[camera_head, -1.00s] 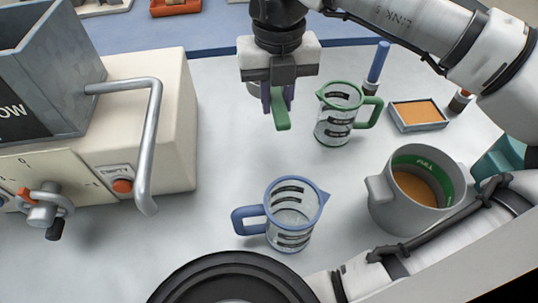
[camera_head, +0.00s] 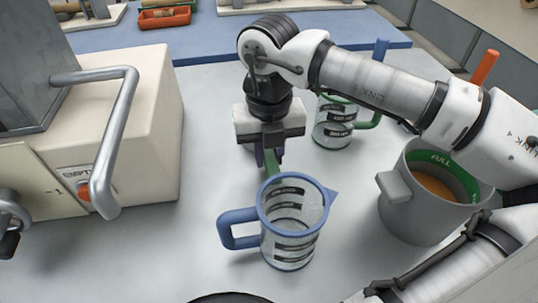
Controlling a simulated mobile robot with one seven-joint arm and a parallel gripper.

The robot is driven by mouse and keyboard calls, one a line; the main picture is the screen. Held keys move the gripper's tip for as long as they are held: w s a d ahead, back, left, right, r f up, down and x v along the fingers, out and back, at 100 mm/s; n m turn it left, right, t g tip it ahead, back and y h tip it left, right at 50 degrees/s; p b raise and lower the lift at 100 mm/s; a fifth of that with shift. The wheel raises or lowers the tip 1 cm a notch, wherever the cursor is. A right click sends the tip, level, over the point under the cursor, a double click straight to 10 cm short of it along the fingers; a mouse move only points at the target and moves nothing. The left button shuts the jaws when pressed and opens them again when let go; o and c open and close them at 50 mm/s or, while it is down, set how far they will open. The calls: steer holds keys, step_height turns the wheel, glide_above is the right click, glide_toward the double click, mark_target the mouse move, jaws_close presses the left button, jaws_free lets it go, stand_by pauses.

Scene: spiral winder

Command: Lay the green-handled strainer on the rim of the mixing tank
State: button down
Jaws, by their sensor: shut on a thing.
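My gripper (camera_head: 268,157) points down in the middle of the table, just behind the blue-rimmed jug. It is shut on the green handle (camera_head: 273,160) of the strainer. The strainer's bowl is hidden behind the gripper and jug. A grey two-eared pot (camera_head: 400,215) stands to the right with brown-orange contents and a green band marked FULL inside; it looks like the mixing tank. Its right rim is partly covered by my arm. The gripper is left of the pot and apart from it.
A clear jug with blue rim and handle (camera_head: 290,240) stands in front of my gripper. A green-handled jug (camera_head: 333,130) is behind, partly under my arm. A cream machine with a bent metal handle (camera_head: 118,130) fills the left. Open table lies between machine and jugs.

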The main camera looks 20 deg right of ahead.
steer(key=shift+f+b, duration=0.1)
steer(key=shift+b, duration=0.2)
steer(key=c, duration=1.3)
jaws_free()
steer(key=shift+o, duration=0.2)
steer(key=shift+r, duration=0.2)
